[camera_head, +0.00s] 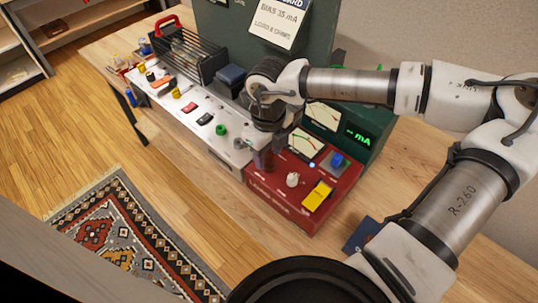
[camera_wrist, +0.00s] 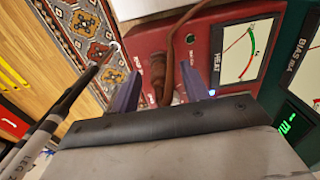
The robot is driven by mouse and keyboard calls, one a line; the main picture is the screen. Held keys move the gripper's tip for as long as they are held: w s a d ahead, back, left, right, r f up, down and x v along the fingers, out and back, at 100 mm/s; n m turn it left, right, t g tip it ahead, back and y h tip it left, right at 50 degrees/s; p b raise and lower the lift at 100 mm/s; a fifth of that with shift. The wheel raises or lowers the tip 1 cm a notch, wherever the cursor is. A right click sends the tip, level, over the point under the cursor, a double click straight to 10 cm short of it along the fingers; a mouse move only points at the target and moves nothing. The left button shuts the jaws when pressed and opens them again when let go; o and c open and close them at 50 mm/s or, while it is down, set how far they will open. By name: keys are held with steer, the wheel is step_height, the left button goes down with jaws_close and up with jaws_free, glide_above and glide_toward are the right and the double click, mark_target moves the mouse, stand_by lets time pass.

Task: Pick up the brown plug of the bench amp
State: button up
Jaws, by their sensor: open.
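The brown plug (camera_wrist: 164,82) with its brown cord stands at the red unit (camera_wrist: 150,42) in the wrist view. My gripper (camera_wrist: 160,72) is open, with one purple-grey finger on each side of the plug. I cannot tell whether either finger touches it. In the head view my gripper (camera_head: 263,157) points down at the left end of the red unit (camera_head: 262,190), beside the long white panel (camera_head: 190,112). The plug is not clear there, as my gripper covers that spot.
The red unit carries a white knob (camera_head: 292,180), a yellow switch (camera_head: 317,196) and a blue knob (camera_head: 337,159). A dark green meter box (camera_head: 350,125) stands close behind. Coloured posts and switches line the white panel. A patterned rug (camera_head: 125,235) lies on the floor.

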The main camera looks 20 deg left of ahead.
jaws_close()
steer(key=shift+r, duration=0.1)
